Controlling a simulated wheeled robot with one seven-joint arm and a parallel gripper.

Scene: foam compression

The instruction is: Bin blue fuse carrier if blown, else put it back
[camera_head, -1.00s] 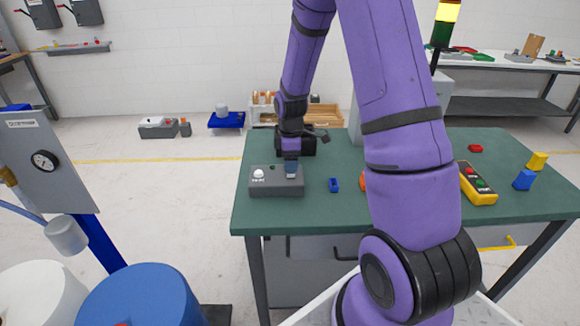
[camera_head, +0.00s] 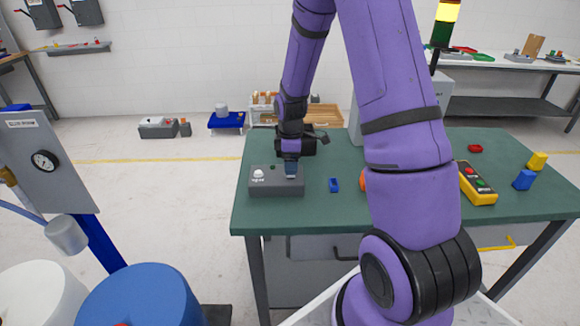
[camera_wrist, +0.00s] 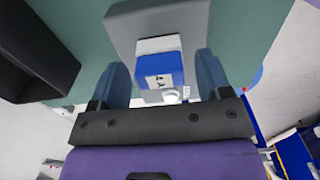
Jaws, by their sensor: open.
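A blue fuse carrier (camera_wrist: 158,68) with a white part and a small dark mark on its label is at the grey box (camera_wrist: 190,20) in the wrist view. My gripper (camera_wrist: 160,80) is open, with one finger on each side of the carrier. I cannot tell whether the fingers touch it. In the head view my gripper (camera_head: 291,171) points down at the right part of the grey box (camera_head: 277,189), hiding the carrier. The box has a round white part (camera_head: 258,174) on its left. A separate small blue piece (camera_head: 334,185) lies right of the box.
The green table (camera_head: 315,215) carries a yellow box with red and green buttons (camera_head: 478,183), a blue block (camera_head: 524,180), a yellow block (camera_head: 537,161) and a red piece (camera_head: 475,148). My arm hides the table's middle. A blue drum (camera_head: 140,295) stands at lower left.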

